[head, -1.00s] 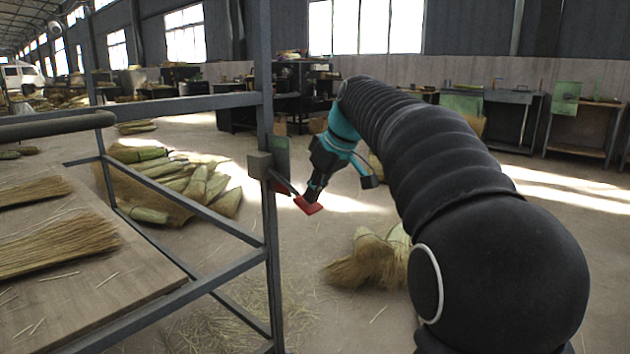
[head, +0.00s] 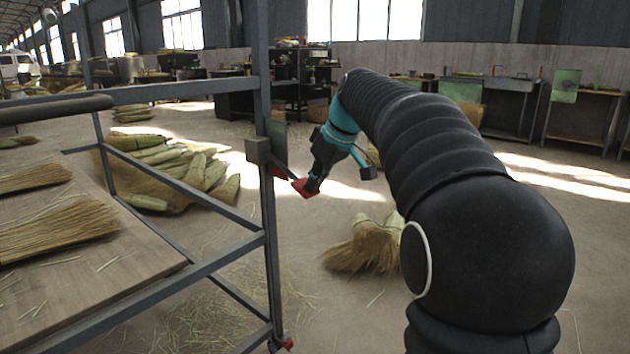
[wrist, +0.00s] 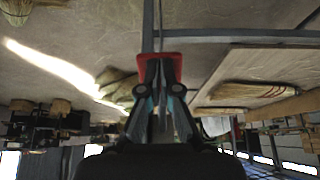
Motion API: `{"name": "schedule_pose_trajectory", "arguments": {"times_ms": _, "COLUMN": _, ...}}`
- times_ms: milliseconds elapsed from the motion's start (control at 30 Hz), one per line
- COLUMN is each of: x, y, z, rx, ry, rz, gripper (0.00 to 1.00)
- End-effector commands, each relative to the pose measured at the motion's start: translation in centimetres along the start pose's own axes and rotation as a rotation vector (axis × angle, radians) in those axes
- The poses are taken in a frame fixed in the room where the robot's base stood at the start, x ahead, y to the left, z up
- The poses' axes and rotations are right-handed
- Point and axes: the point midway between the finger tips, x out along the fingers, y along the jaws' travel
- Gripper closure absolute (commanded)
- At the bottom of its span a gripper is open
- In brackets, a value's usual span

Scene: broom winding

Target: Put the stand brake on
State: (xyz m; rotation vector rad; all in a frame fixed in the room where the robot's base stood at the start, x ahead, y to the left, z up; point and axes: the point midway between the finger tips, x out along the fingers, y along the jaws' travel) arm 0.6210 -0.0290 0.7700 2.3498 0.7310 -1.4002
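The stand (head: 268,210) is a grey metal frame on the left. A grey block (head: 258,150) on its near post carries a thin dark lever (head: 281,164) slanting down to the right. A red part shows low at the post's foot, by the caster (head: 285,343). My gripper (head: 304,188), with red fingertips, is at the lever's lower end. Touching or just apart, I cannot tell. I see nothing clearly held.
The stand's board (head: 90,280) bears straw brooms (head: 55,230). A broom bundle (head: 365,245) stands on the floor below my arm. More bundles (head: 180,175) lie behind the stand. Benches (head: 500,90) line the back wall. Floor to the right is open.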

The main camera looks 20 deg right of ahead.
Motion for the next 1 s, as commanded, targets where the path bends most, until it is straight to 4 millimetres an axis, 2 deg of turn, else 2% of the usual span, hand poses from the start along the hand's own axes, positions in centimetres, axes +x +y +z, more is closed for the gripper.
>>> {"name": "schedule_pose_trajectory", "arguments": {"times_ms": 67, "x": -0.3, "y": 0.1, "z": 0.1, "rx": 0.004, "ry": -0.012, "rz": -0.006, "gripper": 1.00}}
{"name": "schedule_pose_trajectory", "arguments": {"times_ms": 267, "x": -4.2, "y": 0.0, "z": -1.0, "rx": -0.004, "ry": 0.000, "rz": -0.002, "gripper": 1.00}}
{"name": "schedule_pose_trajectory", "arguments": {"times_ms": 333, "x": -4.8, "y": 0.0, "z": 0.3, "rx": -0.003, "ry": 0.001, "rz": 0.000, "gripper": 1.00}}
{"name": "schedule_pose_trajectory", "arguments": {"times_ms": 500, "x": -7.6, "y": 0.1, "z": 2.8, "rx": 0.000, "ry": 0.003, "rz": 0.002, "gripper": 1.00}}
{"name": "schedule_pose_trajectory", "arguments": {"times_ms": 700, "x": -10.0, "y": 0.2, "z": 5.0, "rx": 0.000, "ry": 0.004, "rz": 0.003, "gripper": 1.00}}
{"name": "schedule_pose_trajectory", "arguments": {"times_ms": 1000, "x": -11.2, "y": 0.1, "z": 6.0, "rx": -0.004, "ry": 0.003, "rz": 0.000, "gripper": 1.00}}
